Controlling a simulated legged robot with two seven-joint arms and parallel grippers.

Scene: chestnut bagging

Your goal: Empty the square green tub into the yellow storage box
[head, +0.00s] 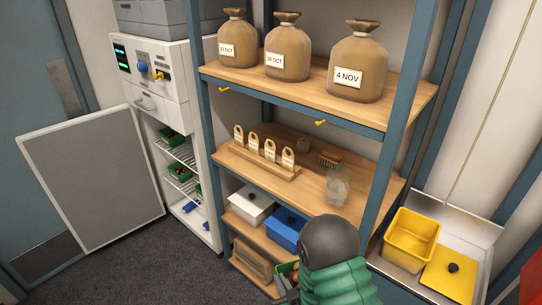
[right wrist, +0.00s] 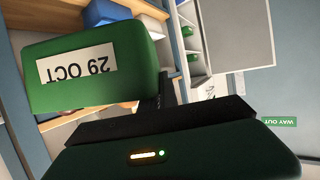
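The square green tub (right wrist: 130,62) fills the upper left of the right wrist view, with a white "29 OCT" label upside down in that picture. Its rim (head: 281,268) shows low in the head view beside my right gripper (head: 287,285), with brown contents partly visible. The gripper appears shut on the tub's edge; my forearm hides part of the grip. The yellow storage box (head: 410,240) stands open in a metal basin at the right, right of my arm, and looks empty. Its yellow lid (head: 442,283) with a black knob lies beside it. My left gripper is not in view.
A shelf rack (head: 300,85) with blue posts holds dated sacks, tags, a brush, a clear jar (head: 338,188) and a white and a blue box (head: 285,232). Left of it, a white cabinet (head: 178,215) with its door (head: 92,178) open holds more green tubs.

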